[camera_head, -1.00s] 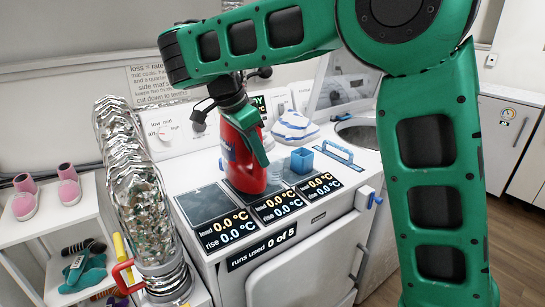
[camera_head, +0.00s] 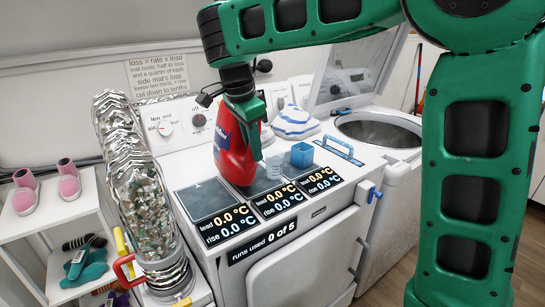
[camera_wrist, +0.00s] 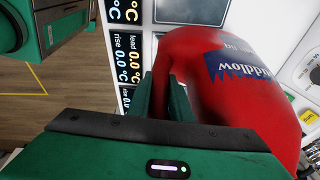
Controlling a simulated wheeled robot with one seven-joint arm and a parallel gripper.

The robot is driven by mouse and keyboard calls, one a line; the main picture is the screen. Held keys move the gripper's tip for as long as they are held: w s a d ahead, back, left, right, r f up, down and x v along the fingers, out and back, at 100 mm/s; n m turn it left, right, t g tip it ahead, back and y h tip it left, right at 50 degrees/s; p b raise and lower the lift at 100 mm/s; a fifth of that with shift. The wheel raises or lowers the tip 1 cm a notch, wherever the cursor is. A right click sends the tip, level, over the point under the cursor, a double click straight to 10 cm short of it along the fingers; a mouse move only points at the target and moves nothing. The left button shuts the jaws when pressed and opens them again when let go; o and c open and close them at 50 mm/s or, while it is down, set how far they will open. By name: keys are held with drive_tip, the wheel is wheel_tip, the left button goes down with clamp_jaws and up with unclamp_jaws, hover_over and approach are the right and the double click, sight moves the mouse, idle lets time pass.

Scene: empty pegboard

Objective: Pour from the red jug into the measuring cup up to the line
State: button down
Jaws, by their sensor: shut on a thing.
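The red jug (camera_head: 233,156), with a blue and white label, is upright or slightly tilted above the left part of the white machine top. My gripper (camera_head: 250,125) is shut on the jug at its right side. In the wrist view the jug (camera_wrist: 230,80) fills the right half, beside the green fingers (camera_wrist: 163,98). A faint clear cup, seemingly the measuring cup (camera_head: 274,168), stands just right of the jug on the middle dark pad. Its line and contents are too small to tell. I cannot tell whether the jug touches its pad.
A blue square cup (camera_head: 302,154) stands on the right pad, with a blue handled bar (camera_head: 338,149) behind it. A tall foil duct (camera_head: 133,180) rises at the left. An open-lidded washer (camera_head: 385,132) is at the right.

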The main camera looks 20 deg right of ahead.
sight(233, 166)
drive_tip(key=shift+w+a+f+t+y, duration=0.15)
drive_tip(key=shift+a+f+t+y, duration=0.2)
drive_tip(key=shift+f+y, duration=0.5)
drive_tip(key=shift+w+a+f+m+t+y+p, duration=0.15)
drive_tip(key=shift+a+f+t+y+p, duration=0.2)
drive_tip(key=shift+y, duration=0.5)
drive_tip(key=shift+w+a+f+m+t+y+p, duration=0.15)
drive_tip(key=shift+a+y, duration=0.3)
drive_tip(key=shift+y, duration=0.35)
drive_tip(key=shift+w+a+f+t+y+p, duration=0.2)
drive_tip(key=shift+a+f+y+p, duration=0.2)
drive_tip(key=shift+a+y, duration=0.35)
drive_tip(key=shift+w+a+f+t+y+p, duration=0.15)
drive_tip(key=shift+a+f+y+p, duration=0.1)
drive_tip(key=shift+a+f+y, duration=0.35)
drive_tip(key=shift+a+r, duration=0.1)
drive_tip(key=shift+a, duration=0.05)
drive_tip(key=shift+w+a+f+t+y+p, duration=0.2)
drive_tip(key=shift+a+f+y+p, duration=0.3)
drive_tip(key=shift+p, duration=0.55)
drive_tip(key=shift+w+a+f+t+y+p, duration=0.15)
drive_tip(key=shift+a+f+y+p, duration=0.3)
drive_tip(key=shift+p, duration=0.6)
drive_tip(key=shift+a+f+t+y+p, duration=0.3)
drive_tip(key=shift+a+f+t+y, duration=0.15)
drive_tip(key=shift+a+f+y, duration=0.35)
idle(0.3)
drive_tip(key=shift+f+y, duration=0.15)
drive_tip(key=shift+y, duration=0.25)
idle(0.4)
